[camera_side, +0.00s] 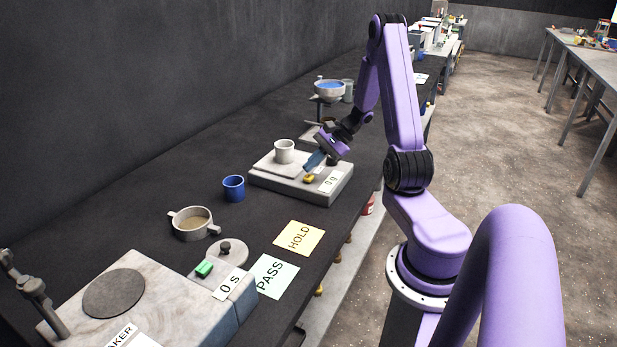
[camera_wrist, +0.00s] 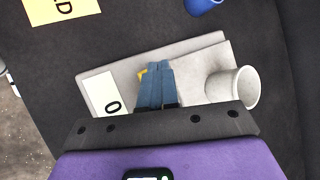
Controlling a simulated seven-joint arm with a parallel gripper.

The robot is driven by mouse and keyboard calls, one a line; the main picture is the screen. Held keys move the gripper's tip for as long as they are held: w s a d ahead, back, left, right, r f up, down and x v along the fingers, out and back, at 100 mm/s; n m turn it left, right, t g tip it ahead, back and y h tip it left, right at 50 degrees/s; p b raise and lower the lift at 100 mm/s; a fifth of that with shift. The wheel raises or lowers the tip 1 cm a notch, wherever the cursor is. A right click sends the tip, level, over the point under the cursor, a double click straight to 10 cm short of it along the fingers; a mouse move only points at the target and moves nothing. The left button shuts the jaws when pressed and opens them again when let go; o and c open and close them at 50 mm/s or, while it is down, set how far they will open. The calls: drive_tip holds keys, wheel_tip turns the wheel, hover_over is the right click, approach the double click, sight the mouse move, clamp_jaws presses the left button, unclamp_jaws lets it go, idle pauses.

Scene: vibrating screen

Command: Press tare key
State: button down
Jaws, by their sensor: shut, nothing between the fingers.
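A grey scale (camera_side: 290,184) stands on the dark bench, with a white cup (camera_side: 284,151) on its plate and a display label reading "0 g" (camera_side: 329,183). A small yellow key (camera_side: 309,178) sits on the scale's front part beside the display. My gripper (camera_side: 311,166) is shut and empty, its blue fingers pointing down close to the yellow key. In the wrist view the fingertips (camera_wrist: 156,65) partly cover the yellow key (camera_wrist: 141,72); the cup (camera_wrist: 238,88) stands to their right and the display (camera_wrist: 106,98) to their left. I cannot tell whether fingers and key touch.
A blue cup (camera_side: 234,188) and a two-handled pot (camera_side: 194,223) stand left of the scale. HOLD (camera_side: 299,238) and PASS (camera_side: 270,276) cards lie near the bench edge. A machine with a green button (camera_side: 204,269) is nearest. A blue-filled bowl (camera_side: 330,89) stands behind.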

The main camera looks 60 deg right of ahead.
sight(312, 176)
drive_tip(key=shift+f, duration=0.1)
drive_tip(key=shift+f, duration=0.35)
drive_tip(key=shift+f, duration=0.45)
idle(0.7)
drive_tip(key=shift+r, duration=0.9)
drive_tip(key=shift+r, duration=2.5)
